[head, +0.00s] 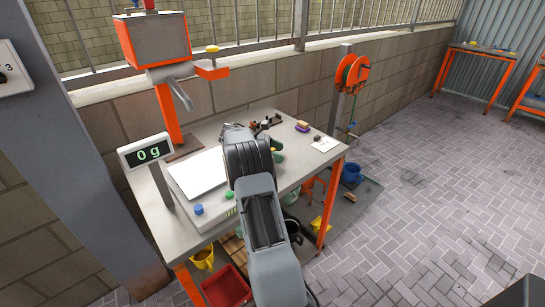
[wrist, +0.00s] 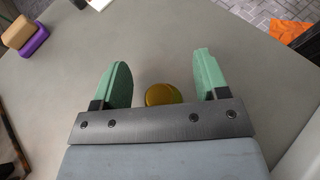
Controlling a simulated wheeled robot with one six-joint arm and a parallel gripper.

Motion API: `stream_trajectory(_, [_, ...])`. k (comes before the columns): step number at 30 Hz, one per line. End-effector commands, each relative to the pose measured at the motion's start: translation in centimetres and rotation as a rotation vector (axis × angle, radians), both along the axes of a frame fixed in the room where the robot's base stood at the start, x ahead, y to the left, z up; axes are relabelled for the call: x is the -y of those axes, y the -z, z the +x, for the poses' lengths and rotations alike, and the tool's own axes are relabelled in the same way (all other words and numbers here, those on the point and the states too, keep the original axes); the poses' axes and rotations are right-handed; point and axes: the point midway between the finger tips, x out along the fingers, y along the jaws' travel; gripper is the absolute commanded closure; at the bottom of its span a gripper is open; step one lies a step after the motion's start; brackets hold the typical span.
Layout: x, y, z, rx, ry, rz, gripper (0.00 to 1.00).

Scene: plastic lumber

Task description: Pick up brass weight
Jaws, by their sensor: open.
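The brass weight (wrist: 159,94) shows in the wrist view as a small round gold-coloured piece on the grey tabletop. It lies between the two green fingers of my gripper (wrist: 162,75), closer to the palm bar, which hides part of its lower edge. There is a gap on both sides, so neither finger appears to touch it. My gripper is open. In the head view my gripper (head: 277,151) is low over the table, partly hidden by my arm, and I cannot make out the weight there.
A scale with a display (head: 149,151) reading 0 g and a white plate (head: 200,176) stands left of my arm. A purple-and-tan block (head: 303,126) and a white card (head: 324,144) lie on the table (head: 262,113) at right. An orange post with a lever box (head: 158,38) rises behind.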

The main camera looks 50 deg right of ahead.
Motion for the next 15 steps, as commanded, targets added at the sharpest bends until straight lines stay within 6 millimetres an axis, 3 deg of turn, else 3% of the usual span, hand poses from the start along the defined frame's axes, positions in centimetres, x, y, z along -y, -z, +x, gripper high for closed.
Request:
stream_trajectory(5, [0.01, -0.01, -0.01, 0.0, 0.0, 0.0, 0.32])
stream_trajectory(15, [0.0, 0.01, 0.0, 0.0, 0.001, 0.0, 0.64])
